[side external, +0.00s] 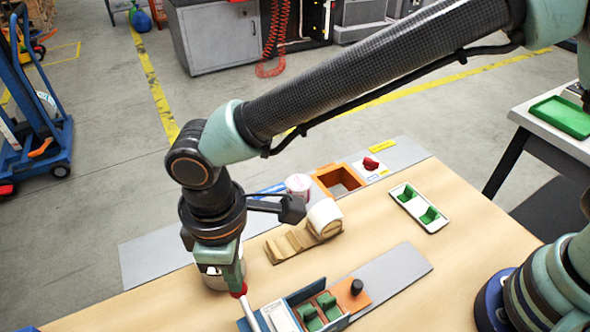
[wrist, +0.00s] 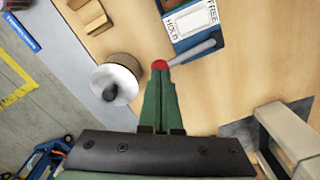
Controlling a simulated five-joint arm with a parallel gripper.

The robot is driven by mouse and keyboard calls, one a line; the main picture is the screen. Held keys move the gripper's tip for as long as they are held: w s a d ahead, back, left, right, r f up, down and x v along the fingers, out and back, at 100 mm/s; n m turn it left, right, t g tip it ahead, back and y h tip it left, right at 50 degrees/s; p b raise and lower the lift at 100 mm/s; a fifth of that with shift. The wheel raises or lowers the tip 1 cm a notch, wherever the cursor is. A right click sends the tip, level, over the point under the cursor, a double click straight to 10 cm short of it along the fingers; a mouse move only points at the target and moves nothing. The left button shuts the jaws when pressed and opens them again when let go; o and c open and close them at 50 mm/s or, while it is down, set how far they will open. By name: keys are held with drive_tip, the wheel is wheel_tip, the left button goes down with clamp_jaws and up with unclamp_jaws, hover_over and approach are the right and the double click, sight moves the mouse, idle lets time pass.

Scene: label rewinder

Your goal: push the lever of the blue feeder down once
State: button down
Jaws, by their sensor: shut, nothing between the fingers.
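The blue feeder (side external: 307,291) stands at the front of the wooden table, with green pieces in it. In the wrist view its blue body (wrist: 198,39) carries a white label reading FREE and HOLD. Its lever (side external: 252,314) is a pale grey rod with a red knob (side external: 239,291); in the wrist view the rod (wrist: 198,49) runs left from the feeder to the knob (wrist: 160,65). My gripper (side external: 238,284) points down, shut and empty, with its fingertips (wrist: 164,77) right at the red knob. I cannot tell whether they touch it.
A pale spool with a dark hub (wrist: 112,82) stands close left of my fingers in the wrist view. Behind the feeder are a label roll (side external: 325,217), an orange-framed opening (side external: 340,180) and a white tray with green pieces (side external: 419,208). A black knob (side external: 357,287) stands on the orange block (side external: 347,299).

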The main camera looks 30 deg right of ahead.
drive_tip(key=shift+f, duration=0.95)
drive_tip(key=shift+r, duration=0.1)
wheel_tip(320, 180, up, 11)
idle(1.2)
